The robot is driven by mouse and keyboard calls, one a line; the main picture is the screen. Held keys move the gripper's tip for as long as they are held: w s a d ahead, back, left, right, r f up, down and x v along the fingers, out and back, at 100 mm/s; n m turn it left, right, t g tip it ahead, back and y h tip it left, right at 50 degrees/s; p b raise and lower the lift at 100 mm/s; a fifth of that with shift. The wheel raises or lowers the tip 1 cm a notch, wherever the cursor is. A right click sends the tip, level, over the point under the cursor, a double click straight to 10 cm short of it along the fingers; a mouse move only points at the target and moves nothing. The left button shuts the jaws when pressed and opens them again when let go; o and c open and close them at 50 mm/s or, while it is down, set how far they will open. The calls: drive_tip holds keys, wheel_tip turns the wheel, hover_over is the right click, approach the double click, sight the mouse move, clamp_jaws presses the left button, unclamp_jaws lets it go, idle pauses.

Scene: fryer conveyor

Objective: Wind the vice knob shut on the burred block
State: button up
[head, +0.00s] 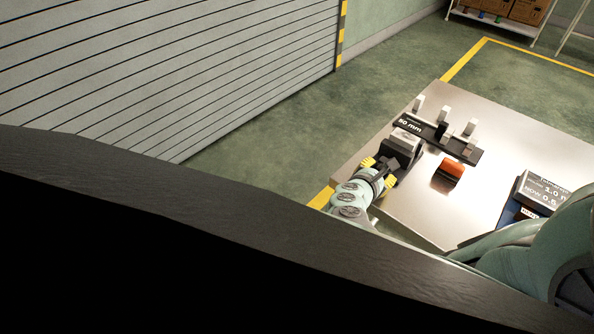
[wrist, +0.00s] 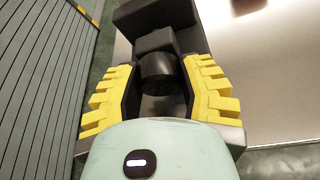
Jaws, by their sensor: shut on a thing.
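The dark vice (head: 402,152) stands at the left edge of the metal-topped table. A pale grey block (head: 406,137) sits at its top between dark parts; I cannot make out burrs or whether the jaws touch it. My gripper (head: 379,171) is at the vice's near end. In the wrist view my yellow-padded gripper (wrist: 158,76) has one finger on each side of the round black vice knob (wrist: 157,71) and is shut on it. The vice body (wrist: 155,15) extends beyond the knob. The knob is mostly hidden in the head view.
A dark rack (head: 466,151) labelled "80 mm" holds several pale and dark blocks behind the vice. An orange-topped block (head: 453,169) lies right of the vice. A display box (head: 540,191) stands farther right. The table (head: 510,150) is bare between them.

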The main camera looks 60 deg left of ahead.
drive_tip(key=shift+d+f, duration=0.1)
drive_tip(key=shift+f, duration=0.05)
drive_tip(key=o, duration=1.2)
drive_tip(key=shift+s, duration=0.1)
drive_tip(key=v, duration=1.2)
